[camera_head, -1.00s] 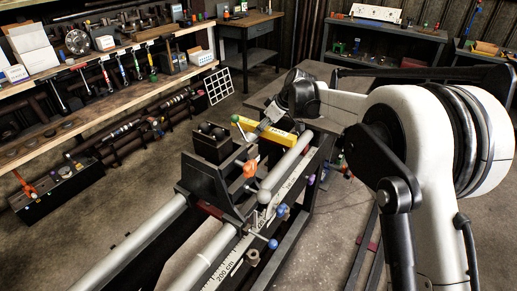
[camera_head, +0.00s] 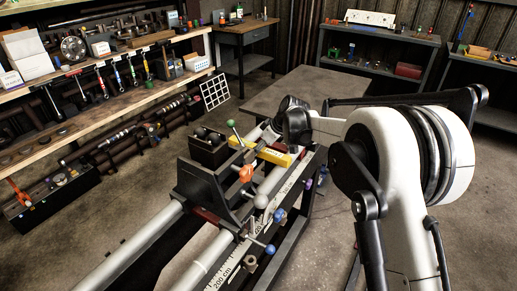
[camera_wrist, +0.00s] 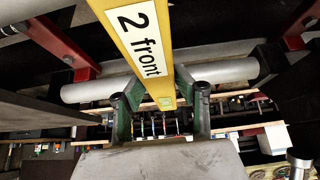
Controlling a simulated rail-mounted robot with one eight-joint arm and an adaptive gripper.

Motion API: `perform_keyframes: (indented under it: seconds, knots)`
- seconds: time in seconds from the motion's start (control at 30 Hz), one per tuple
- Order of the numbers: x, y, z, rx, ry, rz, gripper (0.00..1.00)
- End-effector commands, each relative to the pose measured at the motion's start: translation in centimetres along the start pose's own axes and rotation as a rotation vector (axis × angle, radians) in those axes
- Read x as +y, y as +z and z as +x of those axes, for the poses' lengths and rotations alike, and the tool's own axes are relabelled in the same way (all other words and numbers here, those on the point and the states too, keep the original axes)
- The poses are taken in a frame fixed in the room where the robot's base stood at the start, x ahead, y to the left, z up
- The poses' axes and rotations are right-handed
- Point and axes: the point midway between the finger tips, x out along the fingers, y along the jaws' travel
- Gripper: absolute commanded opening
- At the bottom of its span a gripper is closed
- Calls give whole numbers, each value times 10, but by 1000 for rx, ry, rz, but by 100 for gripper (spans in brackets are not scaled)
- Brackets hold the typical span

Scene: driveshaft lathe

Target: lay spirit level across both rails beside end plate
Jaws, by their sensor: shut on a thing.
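The yellow spirit level (camera_head: 272,155) sits crosswise over the two grey tubular rails (camera_head: 135,246) (camera_head: 215,250), beyond the black carriage (camera_head: 203,188). In the wrist view the level (camera_wrist: 146,40) bears a white "2 front" label and passes over the near rail tube (camera_wrist: 90,91). My gripper (camera_wrist: 160,103) is shut on the level, with green-sided fingers on both sides of its end. In the head view my gripper's tips are hidden behind my wrist. I cannot tell whether the level touches both rails. I cannot clearly make out the end plate.
A black box (camera_head: 208,148) and coloured knobs, including an orange one (camera_head: 246,172), stand close to the level. A printed scale (camera_head: 224,272) runs along the frame. A tool bench (camera_head: 100,95) is at left and a grey table (camera_head: 300,92) behind. Red brackets (camera_wrist: 82,66) flank the rails.

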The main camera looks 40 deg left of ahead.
Motion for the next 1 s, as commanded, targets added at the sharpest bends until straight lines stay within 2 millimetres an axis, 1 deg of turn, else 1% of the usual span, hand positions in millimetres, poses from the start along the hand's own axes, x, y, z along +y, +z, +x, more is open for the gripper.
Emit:
perform_keyframes:
  seconds: [0.03, 0.13, 0.17, 0.43, 0.53, 0.67, 1.0]
  knots:
    - [0, 0, 1, 0, 0, 0, 31]
    - [0, 0, 0, 0, 0, 0, 44]
    - [0, 0, 0, 0, 0, 0, 46]
    - [0, 0, -1, 0, 0, 0, 46]
    - [0, -2, -6, 0, 0, 0, 46]
    - [1, -1, -24, 0, 1, 1, 46]
    - [0, -1, -91, 0, 1, 1, 46]
